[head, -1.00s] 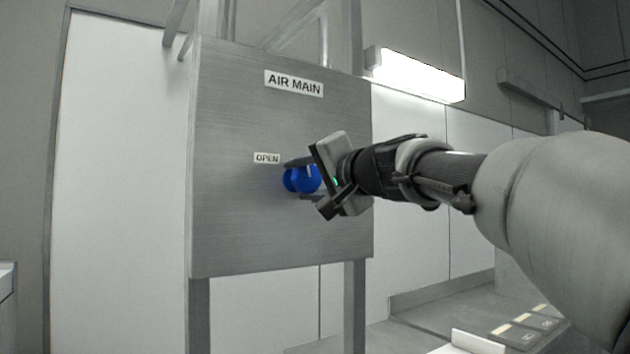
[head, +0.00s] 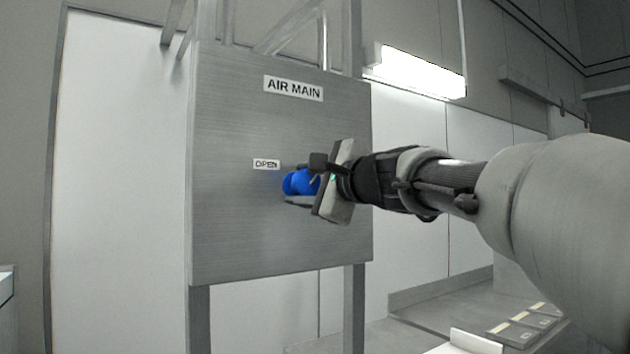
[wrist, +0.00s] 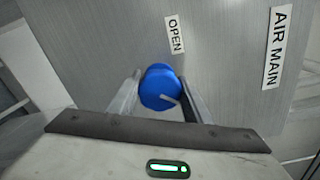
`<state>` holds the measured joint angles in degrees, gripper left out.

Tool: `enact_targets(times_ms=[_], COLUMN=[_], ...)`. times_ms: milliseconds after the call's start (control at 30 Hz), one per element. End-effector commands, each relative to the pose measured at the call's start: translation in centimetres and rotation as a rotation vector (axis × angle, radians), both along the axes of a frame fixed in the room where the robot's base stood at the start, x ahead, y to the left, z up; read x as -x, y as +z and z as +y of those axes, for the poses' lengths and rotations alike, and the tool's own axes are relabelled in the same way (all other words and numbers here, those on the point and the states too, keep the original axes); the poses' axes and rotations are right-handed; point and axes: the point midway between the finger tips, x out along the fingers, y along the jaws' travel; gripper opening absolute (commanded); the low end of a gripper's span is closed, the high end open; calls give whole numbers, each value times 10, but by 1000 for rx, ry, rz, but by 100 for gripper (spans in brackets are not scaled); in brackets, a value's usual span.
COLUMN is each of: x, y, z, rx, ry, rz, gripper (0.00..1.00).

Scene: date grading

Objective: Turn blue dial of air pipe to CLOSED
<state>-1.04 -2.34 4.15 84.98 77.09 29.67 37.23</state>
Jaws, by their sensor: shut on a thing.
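The blue dial (head: 299,182) sticks out from the grey metal panel (head: 235,225), just right of and below the OPEN label (head: 266,164). My gripper (head: 305,184) reaches it from the right and is shut on it, one finger on either side. The wrist view shows the dial (wrist: 160,86) between the two fingers (wrist: 158,97), with a pale pointer line on its face running toward the lower right of that picture. No CLOSED label shows; my gripper and arm cover part of the panel right of the dial.
The AIR MAIN sign (head: 293,88) is above the dial on the same panel. The panel stands on metal legs. A lit lamp (head: 420,76) hangs behind it at the right. A bench with small labelled plates (head: 515,334) lies low at the right, under my arm.

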Motion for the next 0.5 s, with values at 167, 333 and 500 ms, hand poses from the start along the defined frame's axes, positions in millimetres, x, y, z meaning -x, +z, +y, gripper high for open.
enact_targets(times_ms=[167, 333, 500], x=[0, 0, 0], y=[0, 0, 0], z=[0, 0, 0], rx=[-80, -127, -149], ry=[-1, -1, -1], rz=[56, 87, 102], gripper=[22, 22, 22])
